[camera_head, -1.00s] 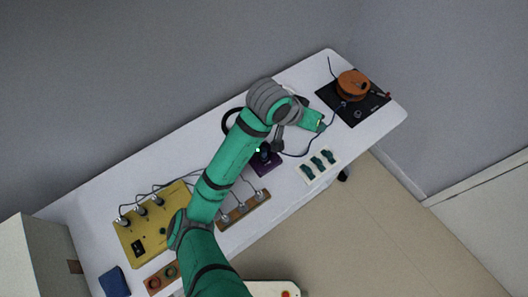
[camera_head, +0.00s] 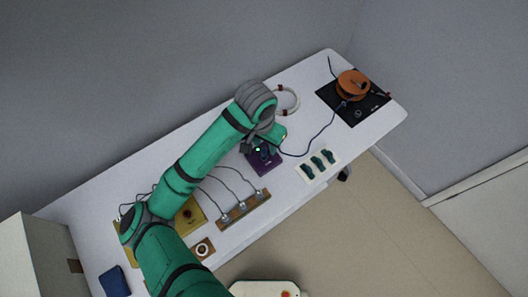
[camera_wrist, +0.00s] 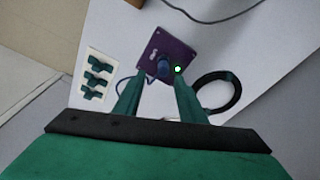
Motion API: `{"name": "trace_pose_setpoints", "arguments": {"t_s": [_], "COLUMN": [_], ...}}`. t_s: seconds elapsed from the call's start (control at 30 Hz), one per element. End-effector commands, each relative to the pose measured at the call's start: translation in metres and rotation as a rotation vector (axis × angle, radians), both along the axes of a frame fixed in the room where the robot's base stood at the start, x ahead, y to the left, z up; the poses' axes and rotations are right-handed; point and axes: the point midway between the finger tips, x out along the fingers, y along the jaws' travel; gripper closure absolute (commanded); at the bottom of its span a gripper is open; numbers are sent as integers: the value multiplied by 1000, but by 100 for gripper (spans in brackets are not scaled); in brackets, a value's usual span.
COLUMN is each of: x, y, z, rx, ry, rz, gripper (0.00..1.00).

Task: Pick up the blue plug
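The blue plug (camera_wrist: 161,69) stands on a purple plate (camera_wrist: 186,46) in the wrist view, near a glowing green light. In the head view the purple plate (camera_head: 269,168) lies mid-table, partly under my arm, and the blue plug (camera_head: 264,153) shows only in part. My gripper (camera_wrist: 160,80) is open in the wrist view, with one teal finger on each side of the plug in the picture. I cannot tell whether the fingers touch it or how far above it they are. A blue cable runs near the left finger.
Teal clips on a white tray (camera_head: 330,172) lie right of the purple plate. A wooden strip (camera_head: 244,209) with several plugs stands below it. An orange spool (camera_head: 354,84) sits on a black plate at the right. A black cable coil (camera_wrist: 236,79) is near the right finger.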

Motion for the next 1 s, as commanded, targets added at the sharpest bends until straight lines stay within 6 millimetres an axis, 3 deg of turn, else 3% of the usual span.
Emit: {"name": "trace_pose_setpoints", "arguments": {"t_s": [0.4,0.7,0.87,1.0], "x": [4,4,4,4], "y": [4,3,3,3], "z": [-48,-52,-52,-51], "rx": [0,0,0,0], "ry": [1,0,0,0], "rz": [1,0,0,0], "gripper": [63,63,100,100]}}
